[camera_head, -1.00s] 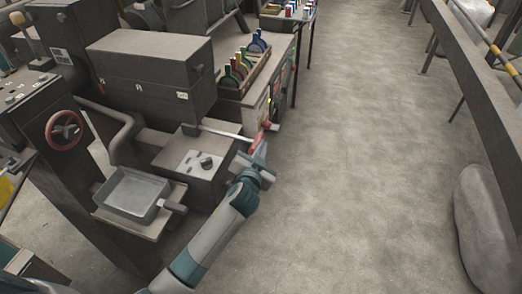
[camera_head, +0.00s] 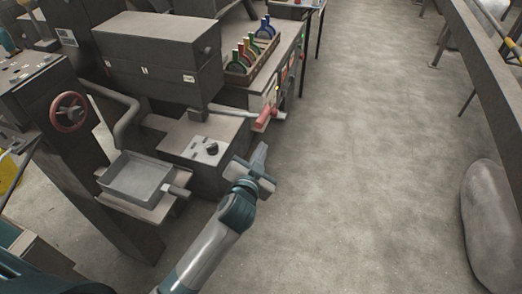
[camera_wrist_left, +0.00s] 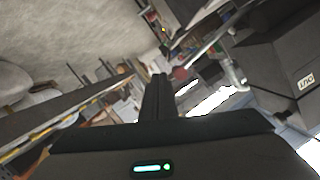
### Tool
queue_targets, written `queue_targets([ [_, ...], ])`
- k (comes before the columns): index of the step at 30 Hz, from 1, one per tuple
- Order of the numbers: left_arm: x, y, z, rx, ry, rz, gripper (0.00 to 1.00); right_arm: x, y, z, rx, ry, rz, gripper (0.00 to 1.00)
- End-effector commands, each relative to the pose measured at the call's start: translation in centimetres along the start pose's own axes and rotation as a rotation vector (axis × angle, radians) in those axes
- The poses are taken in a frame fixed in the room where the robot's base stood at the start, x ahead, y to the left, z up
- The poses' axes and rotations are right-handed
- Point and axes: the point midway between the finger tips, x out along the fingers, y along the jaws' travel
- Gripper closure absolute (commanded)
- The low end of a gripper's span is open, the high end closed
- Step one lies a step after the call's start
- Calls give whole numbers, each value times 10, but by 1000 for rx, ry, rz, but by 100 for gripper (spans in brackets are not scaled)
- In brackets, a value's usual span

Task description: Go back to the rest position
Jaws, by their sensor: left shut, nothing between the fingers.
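My left arm comes in from the bottom of the head view. Its gripper (camera_head: 262,158) is shut and empty, over the floor just right of the grey machine. In the left wrist view the closed fingers (camera_wrist_left: 158,95) point away from the camera with nothing between them. A lever with a red grip (camera_head: 264,117) sticks out from the machine beyond the gripper, and a gap shows between them. The right gripper is not in view.
A grey tray (camera_head: 135,180) and a flat-topped block (camera_head: 195,140) stand left of my arm. A red handwheel (camera_head: 68,112) is further left. A rack of coloured handles (camera_head: 250,52) sits behind. Open floor (camera_head: 370,170) lies right, with a grey boulder-like object (camera_head: 490,225) at the edge.

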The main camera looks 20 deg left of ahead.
Motion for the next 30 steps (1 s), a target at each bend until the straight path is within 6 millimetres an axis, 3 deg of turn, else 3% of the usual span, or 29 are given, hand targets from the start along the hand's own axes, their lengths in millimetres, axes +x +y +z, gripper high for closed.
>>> queue_targets([
  [7, 0, 0, 0, 0, 0, 0, 100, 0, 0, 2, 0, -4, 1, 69],
  [18, 0, 0, 0, 0, 0, 0, 100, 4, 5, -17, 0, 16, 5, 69],
  [23, 1, 1, 2, 0, -2, 2, 100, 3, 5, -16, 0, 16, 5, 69],
  [26, 3, 7, 11, 3, -16, 14, 100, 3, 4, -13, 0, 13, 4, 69],
  [30, 9, 26, 45, 10, -64, 53, 100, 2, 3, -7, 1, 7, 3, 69],
])
